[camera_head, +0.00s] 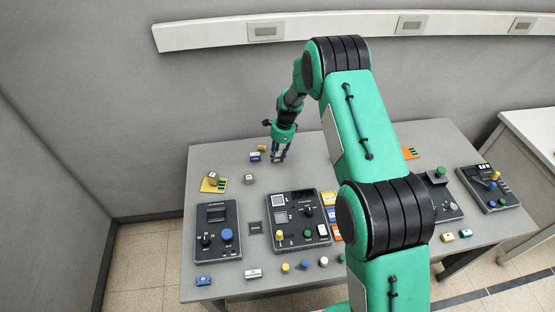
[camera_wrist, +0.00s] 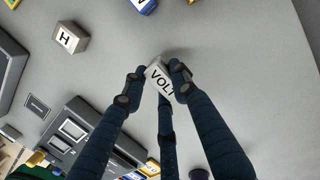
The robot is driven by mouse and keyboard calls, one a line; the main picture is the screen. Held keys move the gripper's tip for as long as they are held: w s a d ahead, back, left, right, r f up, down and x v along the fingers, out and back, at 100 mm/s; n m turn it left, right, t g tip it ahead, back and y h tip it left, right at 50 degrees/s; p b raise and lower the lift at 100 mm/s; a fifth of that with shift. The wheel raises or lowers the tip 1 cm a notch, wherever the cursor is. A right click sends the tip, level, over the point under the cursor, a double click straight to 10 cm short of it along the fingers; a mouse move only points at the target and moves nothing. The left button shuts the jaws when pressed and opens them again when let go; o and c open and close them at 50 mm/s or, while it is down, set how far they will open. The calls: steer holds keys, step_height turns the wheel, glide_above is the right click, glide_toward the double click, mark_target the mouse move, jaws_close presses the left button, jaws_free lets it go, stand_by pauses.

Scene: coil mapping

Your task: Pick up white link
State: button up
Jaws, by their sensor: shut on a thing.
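My gripper (camera_wrist: 160,72) is shut on a small white block (camera_wrist: 158,82) with dark letters that read like "VOLT". The block sits between the dark fingertips in the wrist view, its lettered face toward the camera. In the head view my gripper (camera_head: 279,157) is low over the back left of the grey table (camera_head: 330,165); the block in it cannot be made out there. I cannot tell whether the block touches the table. Another white piece (camera_head: 253,273) lies at the table's front left.
A block marked H (camera_wrist: 70,38) stands apart from the fingers. Blue (camera_head: 255,157) and yellow (camera_head: 262,148) blocks lie just left of my gripper. Control panels (camera_head: 218,230) (camera_head: 302,218) stand toward the front. Several small knobs line the front edge.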

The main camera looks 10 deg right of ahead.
mark_target(278, 154)
step_height(278, 154, up, 7)
steer(key=shift+f, duration=0.1)
stand_by(0.9)
